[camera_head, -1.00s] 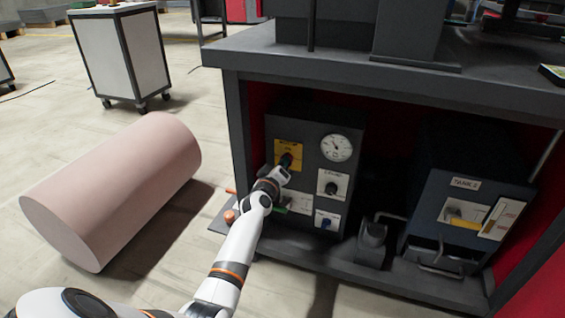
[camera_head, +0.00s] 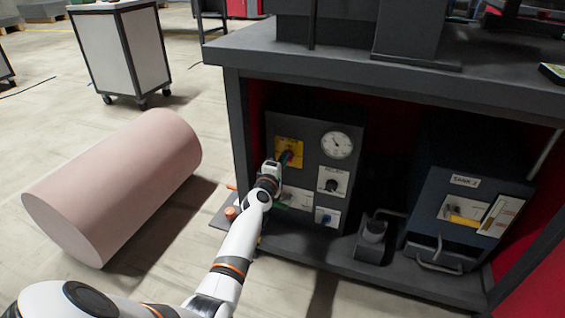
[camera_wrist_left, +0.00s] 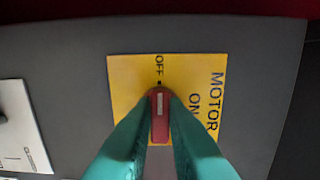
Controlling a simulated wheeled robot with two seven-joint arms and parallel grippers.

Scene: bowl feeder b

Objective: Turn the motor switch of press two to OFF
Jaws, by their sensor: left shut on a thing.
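The motor switch is a red knob (camera_wrist_left: 159,129) with a white mark, on a yellow plate (camera_wrist_left: 126,80) lettered MOTOR, OFF and ON. In the left wrist view the white mark lines up with the dot below OFF. The yellow plate also shows in the head view (camera_head: 296,145), at the upper left of the dark control panel (camera_head: 312,143). My left gripper (camera_head: 287,157) reaches the plate and its teal fingers are shut on the knob, one on each side, hiding it in the head view. My right gripper is not in view.
The panel sits under a dark bench (camera_head: 400,82), with a gauge (camera_head: 337,145) and further switches close by. A tank unit (camera_head: 465,205) stands to the right. A pink cylinder (camera_head: 115,185) lies on the floor at left. A white cart (camera_head: 117,50) stands behind.

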